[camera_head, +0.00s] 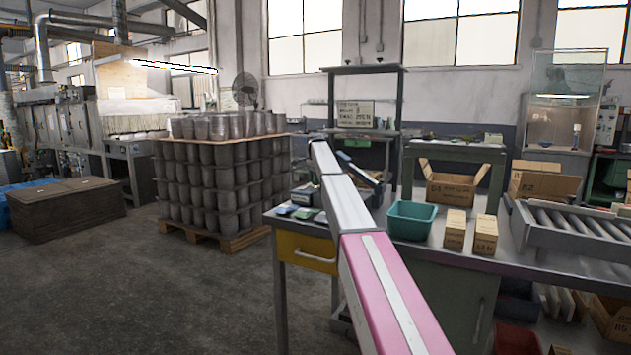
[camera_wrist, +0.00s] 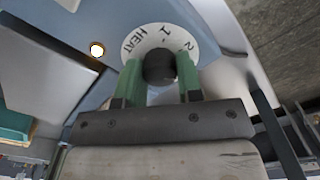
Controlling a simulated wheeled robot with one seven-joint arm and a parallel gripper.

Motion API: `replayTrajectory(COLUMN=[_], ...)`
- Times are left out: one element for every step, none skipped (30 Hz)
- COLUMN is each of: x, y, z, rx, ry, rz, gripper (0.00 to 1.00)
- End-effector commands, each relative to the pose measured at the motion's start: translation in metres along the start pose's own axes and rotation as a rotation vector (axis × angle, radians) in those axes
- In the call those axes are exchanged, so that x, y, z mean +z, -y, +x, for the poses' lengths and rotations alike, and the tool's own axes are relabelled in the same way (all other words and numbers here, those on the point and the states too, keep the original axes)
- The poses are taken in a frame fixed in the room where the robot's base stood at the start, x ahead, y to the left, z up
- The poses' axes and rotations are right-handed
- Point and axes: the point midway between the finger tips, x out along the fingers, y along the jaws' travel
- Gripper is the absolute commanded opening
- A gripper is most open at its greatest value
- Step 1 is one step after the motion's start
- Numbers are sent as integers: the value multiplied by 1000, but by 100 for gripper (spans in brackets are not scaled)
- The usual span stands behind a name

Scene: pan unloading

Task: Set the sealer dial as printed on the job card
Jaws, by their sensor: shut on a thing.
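In the wrist view, the heat dial is a white ring (camera_wrist: 186,35) printed HEAT, 1 and 2, on a blue-grey panel. Its dark round knob (camera_wrist: 159,71) sits between the green fingers of my gripper (camera_wrist: 159,68), which is shut on it. I see no pointer mark on the knob; the lower part of the ring is hidden by the fingers. In the head view, the blue-grey sealer (camera_head: 362,170) is partly hidden behind my arm.
A small lamp (camera_wrist: 97,50) glows on the panel in the wrist view. On the bench stand a teal bin (camera_head: 412,221), two small cartons (camera_head: 455,230) and a roller conveyor (camera_head: 575,232). A pallet of stacked dark pots (camera_head: 215,180) is at the left, with open floor before it.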

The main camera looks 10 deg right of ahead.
Motion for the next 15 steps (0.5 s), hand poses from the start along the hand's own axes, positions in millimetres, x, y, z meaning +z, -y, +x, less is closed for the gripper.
replayTrajectory(x=[0, 0, 0, 0, 0, 0, 0, 0, 0, 0, 0, 0, 0, 0, 0], y=[0, 0, 0, 0, 0, 0, 0, 0, 0, 0, 0, 0, 0, 0, 0], z=[-1, -1, -1, -1, -1, -1, -1, -1, -1, -1, -1, -1, -1, -1, -1], rx=[-1, -1, -1, -1, -1, -1, -1, -1, -1, -1, -1, -1, -1, -1, -1], ry=[0, 0, 0, 0, 0, 0, 0, 0, 0, 0, 0, 0, 0, 0, 0], rz=[24, 39, 54, 67, 76, 88, 97, 103, 110, 115, 119, 124, 126, 128, 129], gripper=[10, 10, 10, 10, 10, 10, 10, 10, 10, 10, 10, 10, 10, 10, 10])
